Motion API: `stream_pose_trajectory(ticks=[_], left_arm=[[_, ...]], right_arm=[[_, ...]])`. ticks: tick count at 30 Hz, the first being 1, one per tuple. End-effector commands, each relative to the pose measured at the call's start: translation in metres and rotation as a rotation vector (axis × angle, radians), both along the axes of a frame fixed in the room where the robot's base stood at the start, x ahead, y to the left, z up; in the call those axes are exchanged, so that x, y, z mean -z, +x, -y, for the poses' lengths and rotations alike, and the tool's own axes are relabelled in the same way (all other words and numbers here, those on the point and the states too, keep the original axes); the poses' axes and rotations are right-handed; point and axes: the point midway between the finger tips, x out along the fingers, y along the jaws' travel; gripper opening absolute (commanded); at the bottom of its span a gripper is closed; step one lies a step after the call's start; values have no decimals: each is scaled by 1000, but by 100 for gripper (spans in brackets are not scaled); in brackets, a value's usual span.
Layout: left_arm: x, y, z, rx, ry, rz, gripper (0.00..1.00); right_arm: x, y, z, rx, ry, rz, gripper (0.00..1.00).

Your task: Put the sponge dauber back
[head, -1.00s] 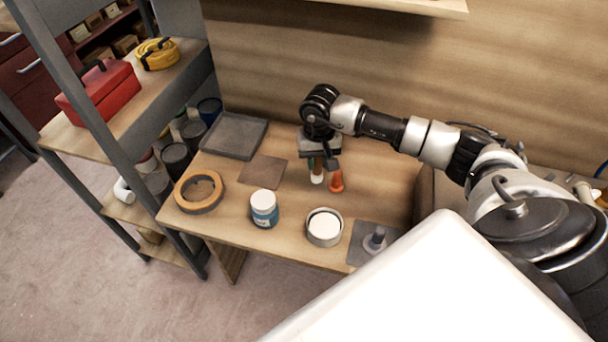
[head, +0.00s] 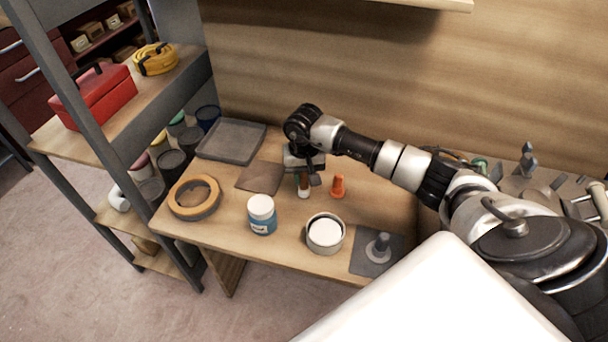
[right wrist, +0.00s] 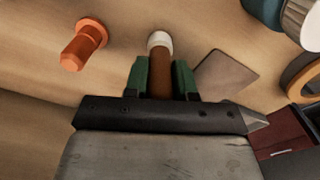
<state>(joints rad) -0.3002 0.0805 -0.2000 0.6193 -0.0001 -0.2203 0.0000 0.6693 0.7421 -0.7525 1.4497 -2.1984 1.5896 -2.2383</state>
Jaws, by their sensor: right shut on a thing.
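My right gripper (head: 304,176) is shut on the sponge dauber (head: 303,193), pointing down over the bench. In the right wrist view its green fingers (right wrist: 161,78) stand on either side of the dauber's brown handle, and the white tip (right wrist: 159,40) sticks out beyond them. I cannot tell whether the tip touches the bench. A brown square sheet (head: 259,178) lies on the bench just left of the dauber; it also shows in the right wrist view (right wrist: 224,76). My left gripper is not in view.
An orange cone-like piece (head: 338,186) stands right of the dauber, apart from it. A blue-and-white jar (head: 262,214), an open tin (head: 325,234), a tape roll (head: 194,197), a grey tray (head: 232,141) and a grey mat (head: 377,252) with a knobbed piece share the bench.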

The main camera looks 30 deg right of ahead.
Motion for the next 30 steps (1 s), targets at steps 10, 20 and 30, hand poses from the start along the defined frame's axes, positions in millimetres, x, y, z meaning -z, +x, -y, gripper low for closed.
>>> stream_pose_trajectory(ticks=[10, 20, 30], left_arm=[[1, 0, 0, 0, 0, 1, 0], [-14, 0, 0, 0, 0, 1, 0], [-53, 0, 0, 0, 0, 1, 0]], right_arm=[[1, 0, 0, 0, 0, 0, 51], [-21, 0, 0, 0, 0, 3, 51], [-95, 0, 0, 0, 0, 3, 51]])
